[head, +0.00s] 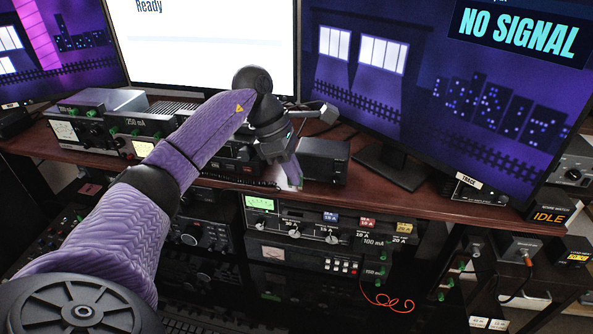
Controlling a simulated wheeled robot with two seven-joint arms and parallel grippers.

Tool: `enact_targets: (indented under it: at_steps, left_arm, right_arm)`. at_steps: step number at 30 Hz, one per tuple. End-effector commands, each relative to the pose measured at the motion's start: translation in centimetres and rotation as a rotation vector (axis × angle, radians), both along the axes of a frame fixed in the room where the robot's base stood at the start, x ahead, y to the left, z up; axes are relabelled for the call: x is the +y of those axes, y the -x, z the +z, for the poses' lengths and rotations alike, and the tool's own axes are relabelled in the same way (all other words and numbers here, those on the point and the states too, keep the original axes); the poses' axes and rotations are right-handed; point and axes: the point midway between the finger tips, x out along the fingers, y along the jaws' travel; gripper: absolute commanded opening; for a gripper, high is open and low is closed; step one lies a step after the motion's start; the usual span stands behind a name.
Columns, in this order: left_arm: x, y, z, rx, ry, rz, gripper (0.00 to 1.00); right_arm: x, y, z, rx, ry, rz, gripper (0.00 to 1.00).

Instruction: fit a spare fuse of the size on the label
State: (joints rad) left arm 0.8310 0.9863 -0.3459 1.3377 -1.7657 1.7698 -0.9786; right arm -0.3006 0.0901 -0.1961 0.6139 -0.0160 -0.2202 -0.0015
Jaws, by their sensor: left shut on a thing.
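My left gripper (290,172) is over the front edge of the desk, just above the rack unit with the green display (261,203). It is shut on a small pale thing (284,183), mostly hidden by the fingers, so I cannot tell its kind or size. Small coloured tags read 15 A (330,217), 10 A (367,222) and 20 A (404,227) on that unit's right half. A label reading 100 mA (373,242) is below them. Another label reading 250 mA (137,122) is on a desk unit at left. My right gripper is not in view.
Monitors line the back, one reading NO SIGNAL (520,35). A black box (324,160) stands right of the gripper. A box reading IDLE (549,216) is at right. Bare desk (350,185) shows before the right monitor.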

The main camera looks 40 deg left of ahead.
Motion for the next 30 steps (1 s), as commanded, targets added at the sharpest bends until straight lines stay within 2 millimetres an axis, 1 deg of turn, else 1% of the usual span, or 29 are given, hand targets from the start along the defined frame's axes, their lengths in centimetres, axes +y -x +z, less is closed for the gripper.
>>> enact_targets:
  at_steps: [5,12,16,19,30]
  left_arm:
    - [0.0,0.0,-1.2,-0.001,-0.002,0.004,0.0]
    - [0.0,0.0,-4.3,0.001,-0.002,0.004,0.0]
    - [0.0,0.0,-5.6,0.0,-0.002,0.004,0.0]
    - [0.0,0.0,-5.9,-0.002,-0.002,0.004,0.0]
    - [0.0,0.0,-5.8,-0.002,-0.002,0.004,0.0]
  right_arm:
    - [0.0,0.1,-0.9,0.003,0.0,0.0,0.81]
    - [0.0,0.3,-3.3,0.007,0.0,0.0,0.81]
    - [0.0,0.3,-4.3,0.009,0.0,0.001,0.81]
    - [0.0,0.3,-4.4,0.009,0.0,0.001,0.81]
    - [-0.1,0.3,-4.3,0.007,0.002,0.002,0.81]
